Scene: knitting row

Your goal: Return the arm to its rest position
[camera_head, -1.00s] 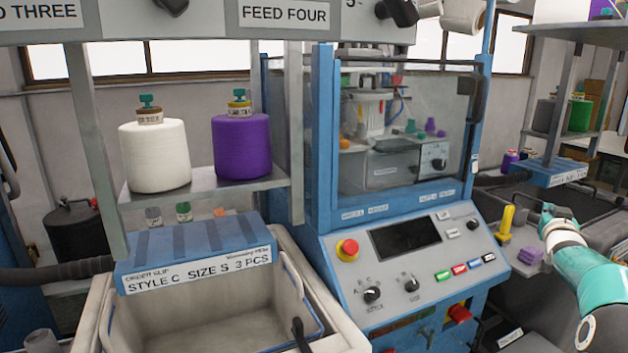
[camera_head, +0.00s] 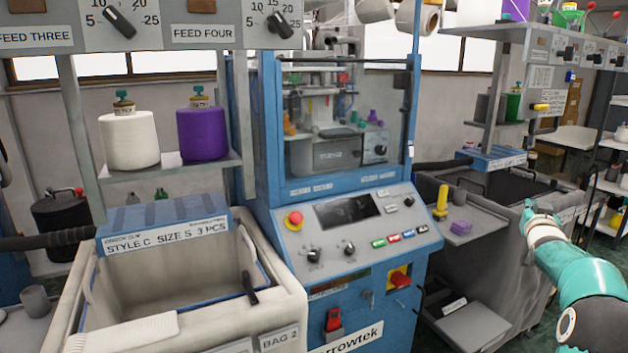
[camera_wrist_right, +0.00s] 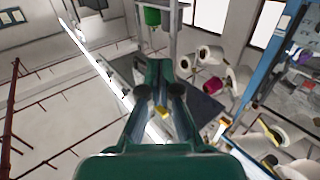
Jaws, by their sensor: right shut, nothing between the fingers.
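My right arm, teal and white, comes in from the right edge in the head view. Its gripper (camera_head: 540,210) points up and away, in front of the dark bin right of the knitting machine. It is shut and empty, apart from the yellow and purple objects to its left. In the right wrist view, the teal fingers (camera_wrist_right: 158,92) show at the middle with nothing held between them. My left gripper is not in view.
The blue knitting machine (camera_head: 345,262) stands at the middle. Left of it is a pale open bin (camera_head: 272,318), under a shelf with white (camera_head: 128,142) and purple (camera_head: 203,134) cones. A side shelf (camera_head: 462,226) holds a yellow tool (camera_head: 441,202) and purple block (camera_head: 461,227).

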